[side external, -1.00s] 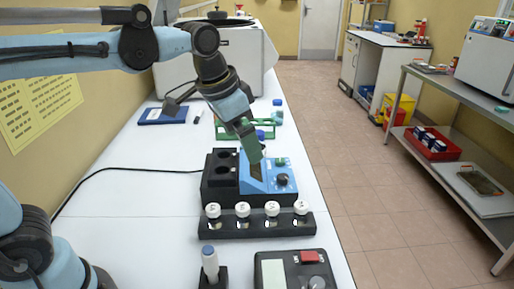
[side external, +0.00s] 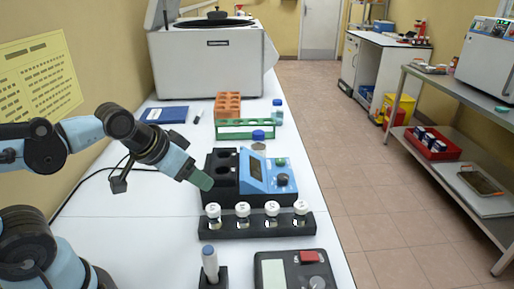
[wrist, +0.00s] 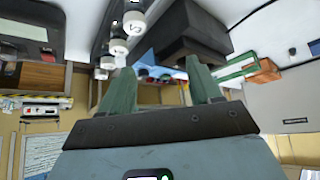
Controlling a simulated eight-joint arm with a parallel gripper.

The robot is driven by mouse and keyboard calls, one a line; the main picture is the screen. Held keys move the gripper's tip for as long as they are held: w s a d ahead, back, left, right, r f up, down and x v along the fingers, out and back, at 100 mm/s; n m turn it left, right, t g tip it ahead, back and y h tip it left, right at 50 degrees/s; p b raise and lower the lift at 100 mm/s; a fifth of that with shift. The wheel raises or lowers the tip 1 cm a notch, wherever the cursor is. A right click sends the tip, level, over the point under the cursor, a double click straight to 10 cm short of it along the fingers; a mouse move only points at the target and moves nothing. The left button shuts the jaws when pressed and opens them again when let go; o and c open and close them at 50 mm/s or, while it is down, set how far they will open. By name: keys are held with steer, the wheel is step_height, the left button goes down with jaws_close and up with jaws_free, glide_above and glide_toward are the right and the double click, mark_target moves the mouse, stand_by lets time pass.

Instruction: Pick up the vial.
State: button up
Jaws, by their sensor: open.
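Several white-capped vials stand upright in a row in a black rack (side external: 256,230) at the front of the bench. From left to right the vials show here (side external: 213,211), (side external: 243,210), (side external: 272,209) and (side external: 301,207). My gripper (side external: 203,182) is just above and left of the leftmost vial, tilted down to the right, beside the black block. In the wrist view my gripper (wrist: 160,80) has its green fingers spread with nothing between them. Vial caps (wrist: 118,48) show there beyond the left finger, apart from it.
A blue and black instrument (side external: 265,172) stands behind the rack. A device with a red button (side external: 300,268) and a blue-capped holder (side external: 210,262) are in front. A green rack (side external: 245,130), an orange block (side external: 228,105) and a large white machine (side external: 210,65) stand behind. The left bench is mostly clear.

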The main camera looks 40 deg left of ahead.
steer(key=w+d+r+g, duration=0.3)
steer(key=w+d+r, duration=0.25)
steer(key=w, duration=0.25)
steer(key=m+g, duration=0.1)
steer(key=g, duration=0.3)
glide_above(301, 205)
step_height(301, 205, down, 4)
steer(key=f, duration=0.6)
steer(key=shift+w+a+f, duration=0.1)
steer(key=shift+a, duration=0.1)
steer(key=shift+d+f, duration=0.2)
steer(key=shift+f, duration=2.45)
steer(key=c, duration=1.1)
